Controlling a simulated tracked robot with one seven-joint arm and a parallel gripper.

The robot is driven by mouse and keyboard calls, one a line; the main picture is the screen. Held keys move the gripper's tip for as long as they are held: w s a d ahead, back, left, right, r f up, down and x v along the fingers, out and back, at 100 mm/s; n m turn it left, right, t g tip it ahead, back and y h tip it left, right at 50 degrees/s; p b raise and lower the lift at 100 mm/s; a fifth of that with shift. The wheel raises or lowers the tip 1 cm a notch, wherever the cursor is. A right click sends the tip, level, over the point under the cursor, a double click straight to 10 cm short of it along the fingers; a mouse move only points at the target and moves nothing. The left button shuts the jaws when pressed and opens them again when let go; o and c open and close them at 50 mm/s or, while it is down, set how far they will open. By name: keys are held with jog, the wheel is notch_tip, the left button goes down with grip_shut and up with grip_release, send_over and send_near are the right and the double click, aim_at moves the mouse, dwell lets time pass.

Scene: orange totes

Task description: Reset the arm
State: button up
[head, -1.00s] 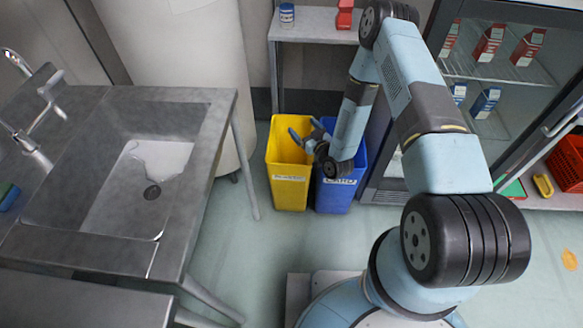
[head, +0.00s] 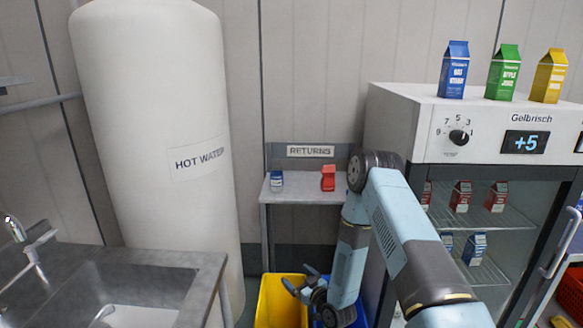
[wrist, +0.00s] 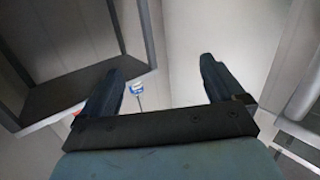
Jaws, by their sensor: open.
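My gripper (head: 303,281) hangs in front of the yellow bin and the blue bin in the head view, low and below the returns shelf. In the wrist view my gripper (wrist: 160,88) shows two dark fingers spread wide apart, with nothing between them. My arm rises from the lower right, bends at the elbow beside the shelf and reaches down to the gripper.
The yellow bin (head: 272,302) and blue bin (head: 358,318) stand under the returns shelf (head: 305,196), which holds a blue carton (head: 277,180) and a red carton (head: 328,178). A water tank (head: 155,110) and sink (head: 120,285) are left; a fridge (head: 405,125) is right.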

jog(key=w+d+r+g+h, duration=0.1)
jog(key=w+d+r+h, duration=0.15)
jog(key=r, duration=0.65)
jog(key=w+d+r+g+h, duration=0.1)
jog(key=w+d+r+h, duration=0.2)
jog(key=r, duration=0.6)
jog(key=s+d+r+m+g+h, duration=0.1)
jog(key=s+d+r, duration=0.25)
jog(key=r, duration=0.45)
jog(key=s+d+r+m+g+h, duration=0.1)
jog(key=s+d+r, duration=0.1)
jog(key=d+r, duration=0.45)
jog(key=s+d+r+m+g+h, duration=0.2)
jog(key=s+d+r+m+h, duration=0.15)
jog(key=s+r, duration=1.1)
jog(key=s+d+r+m+g+y, duration=0.1)
jog(key=s+d+r+m+g, duration=0.1)
jog(key=s, duration=1.9)
jog(key=shift+d, duration=0.15)
jog(key=shift+c, duration=0.4)
